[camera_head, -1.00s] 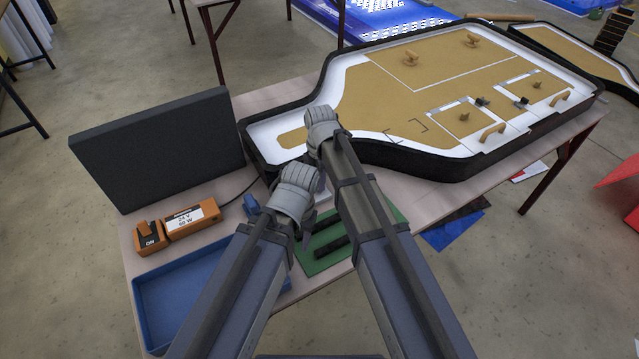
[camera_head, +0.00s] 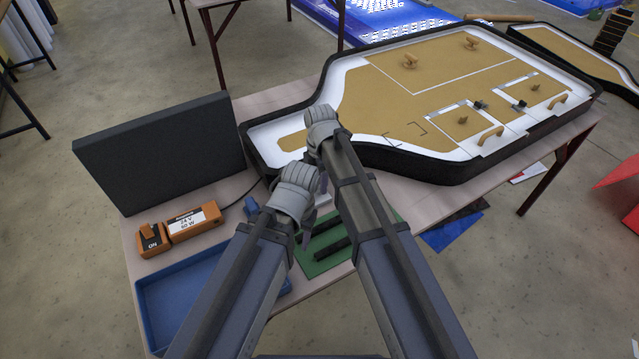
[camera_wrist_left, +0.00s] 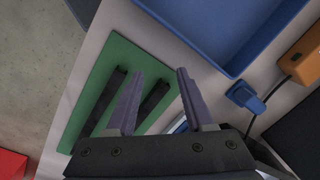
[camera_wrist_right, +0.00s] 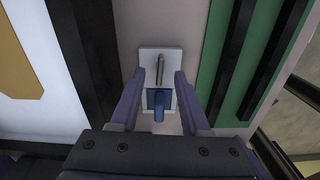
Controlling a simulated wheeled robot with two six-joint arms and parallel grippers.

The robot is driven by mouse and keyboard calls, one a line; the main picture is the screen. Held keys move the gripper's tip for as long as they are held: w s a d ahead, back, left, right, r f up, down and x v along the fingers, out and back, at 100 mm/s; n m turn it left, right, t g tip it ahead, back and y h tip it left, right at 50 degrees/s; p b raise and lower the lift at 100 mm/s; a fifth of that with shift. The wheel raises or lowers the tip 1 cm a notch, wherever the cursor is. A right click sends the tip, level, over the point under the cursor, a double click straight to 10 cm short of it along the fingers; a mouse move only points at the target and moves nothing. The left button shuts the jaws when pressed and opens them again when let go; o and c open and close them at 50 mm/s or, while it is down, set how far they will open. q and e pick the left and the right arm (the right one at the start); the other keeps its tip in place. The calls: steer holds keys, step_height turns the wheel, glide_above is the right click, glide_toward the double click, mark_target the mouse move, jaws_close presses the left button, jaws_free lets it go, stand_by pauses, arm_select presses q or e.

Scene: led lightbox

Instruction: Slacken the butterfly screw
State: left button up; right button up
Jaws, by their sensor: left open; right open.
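My right gripper (camera_head: 320,182) is open and points down at the table beside the lightbox. In the right wrist view its fingers (camera_wrist_right: 156,100) stand on either side of a small white plate (camera_wrist_right: 147,57) with a grey metal bar and a blue block with a round blue stub (camera_wrist_right: 158,112). I cannot tell whether they touch it. My left gripper (camera_head: 306,238) is open and empty above the green mat (camera_head: 312,268). Small tan winged knobs (camera_head: 411,61) stand on the lightbox panel (camera_head: 380,100); I cannot tell which part is the butterfly screw.
Two black strips (camera_wrist_left: 104,100) lie on the green mat. A blue tray (camera_head: 165,320), an orange switch box (camera_head: 150,240), an orange labelled box (camera_head: 193,222) and an upright dark panel (camera_head: 160,150) stand at the left. The lightbox's black rim (camera_head: 430,167) borders the work area.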

steer(key=shift+r+p, duration=1.8)
steer(key=shift+r, duration=0.4)
steer(key=shift+f, duration=0.1)
steer(key=s+d+m, duration=0.2)
steer(key=d+m, duration=0.1)
steer(key=m, duration=0.1)
steer(key=s+d+m, duration=0.2)
steer(key=d+m, duration=0.1)
steer(key=m, duration=0.1)
steer(key=s+d+m, duration=0.2)
steer(key=d+m, duration=0.1)
steer(key=d, duration=0.1)
steer(key=shift+s+m, duration=0.4)
steer(key=s+d+m, duration=0.6)
steer(key=d+m, duration=0.1)
steer(key=m, duration=0.4)
steer(key=s+a+n, duration=0.1)
steer(key=s+a, duration=0.2)
steer(key=a, duration=0.2)
steer(key=s+a+n+h, duration=0.1)
steer(key=s+a+n, duration=0.1)
steer(key=a, duration=0.4)
steer(key=shift+s, duration=0.6)
